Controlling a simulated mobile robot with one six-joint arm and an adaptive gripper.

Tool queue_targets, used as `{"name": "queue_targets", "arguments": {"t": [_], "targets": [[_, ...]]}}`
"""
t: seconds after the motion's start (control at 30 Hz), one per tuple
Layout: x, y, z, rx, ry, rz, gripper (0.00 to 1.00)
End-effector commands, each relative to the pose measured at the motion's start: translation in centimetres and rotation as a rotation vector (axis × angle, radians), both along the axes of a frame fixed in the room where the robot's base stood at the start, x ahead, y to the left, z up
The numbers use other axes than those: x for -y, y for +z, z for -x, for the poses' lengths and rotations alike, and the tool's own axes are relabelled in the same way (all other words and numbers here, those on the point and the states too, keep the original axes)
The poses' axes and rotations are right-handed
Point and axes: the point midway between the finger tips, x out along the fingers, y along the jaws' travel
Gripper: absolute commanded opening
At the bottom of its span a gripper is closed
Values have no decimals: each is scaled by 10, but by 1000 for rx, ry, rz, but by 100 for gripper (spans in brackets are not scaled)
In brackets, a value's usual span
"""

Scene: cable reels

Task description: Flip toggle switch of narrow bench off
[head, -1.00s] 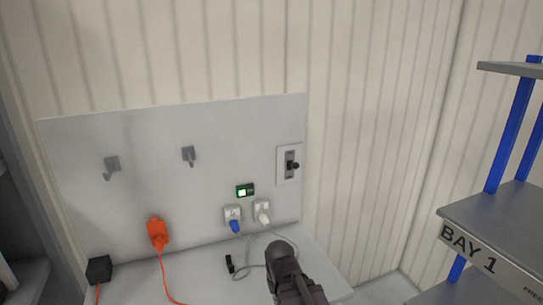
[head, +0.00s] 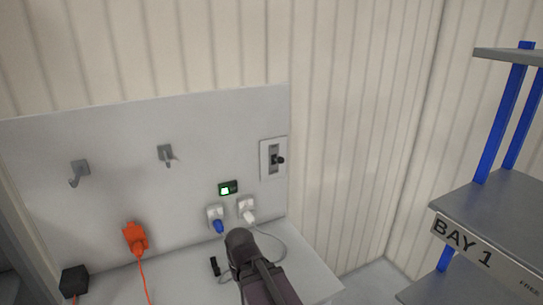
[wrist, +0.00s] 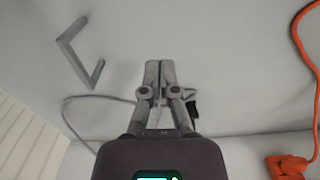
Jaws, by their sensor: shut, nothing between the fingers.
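The toggle switch (head: 274,158) is on a light plate at the right end of the bench's upright back panel (head: 110,130). Its dark lever sticks out from a grey slot; I cannot tell its setting. The narrow bench top (head: 318,282) is below. A small green-lit display (head: 228,188) is left of and below the switch. My gripper (wrist: 161,66) is shut and empty in the wrist view, and the switch is not visible there. In the head view my dark arm rises in front of the bench, below and left of the switch; the fingertips are hidden there.
Two grey hooks (head: 80,172) are on the panel. A blue plug (head: 218,226) and a white plug (head: 248,213) sit in sockets. An orange plug (head: 136,238) with its cable is further left, near a black box (head: 75,280). A shelf marked BAY 1 (head: 470,245) stands right.

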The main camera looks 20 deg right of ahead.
Motion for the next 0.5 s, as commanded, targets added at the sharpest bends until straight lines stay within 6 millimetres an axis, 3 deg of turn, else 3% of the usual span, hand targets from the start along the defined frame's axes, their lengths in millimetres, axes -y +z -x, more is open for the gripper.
{"name": "queue_targets", "arguments": {"t": [0.27, 0.5], "targets": [[2, 8, -5, 5, 11, 10, 0], [10, 40, -27, 22, 59, 58, 0]]}}
